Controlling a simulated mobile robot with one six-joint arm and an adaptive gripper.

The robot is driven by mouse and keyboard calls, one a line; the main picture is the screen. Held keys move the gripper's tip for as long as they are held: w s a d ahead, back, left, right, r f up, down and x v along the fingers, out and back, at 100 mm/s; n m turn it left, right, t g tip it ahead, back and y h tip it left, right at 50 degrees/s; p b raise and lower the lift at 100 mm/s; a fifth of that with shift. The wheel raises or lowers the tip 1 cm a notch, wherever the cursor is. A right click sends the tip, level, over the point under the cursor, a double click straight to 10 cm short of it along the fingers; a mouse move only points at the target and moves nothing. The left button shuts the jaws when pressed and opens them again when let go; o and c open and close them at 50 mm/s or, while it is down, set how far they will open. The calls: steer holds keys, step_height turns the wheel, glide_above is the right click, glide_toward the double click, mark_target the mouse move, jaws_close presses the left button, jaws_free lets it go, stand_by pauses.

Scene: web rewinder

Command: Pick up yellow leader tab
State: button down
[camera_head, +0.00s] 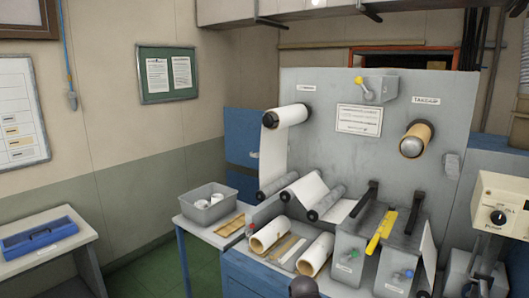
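A long yellow piece (381,232) that looks like the leader tab lies slanted between two dark upright handles, over the grey boxes at the front of the machine. I cannot tell exactly what it rests on or is attached to. My gripper's fingers do not show. A dark rounded shape at the bottom edge may be part of my arm, but too little shows to tell.
A grey upright panel (330,168) carries a white roll (290,115) and a brown take-up core (416,138). A tray of tubes (287,250) and a grey bin (208,207) stand left of the boxes. A beige control box (502,208) is at right. Green floor shows at left.

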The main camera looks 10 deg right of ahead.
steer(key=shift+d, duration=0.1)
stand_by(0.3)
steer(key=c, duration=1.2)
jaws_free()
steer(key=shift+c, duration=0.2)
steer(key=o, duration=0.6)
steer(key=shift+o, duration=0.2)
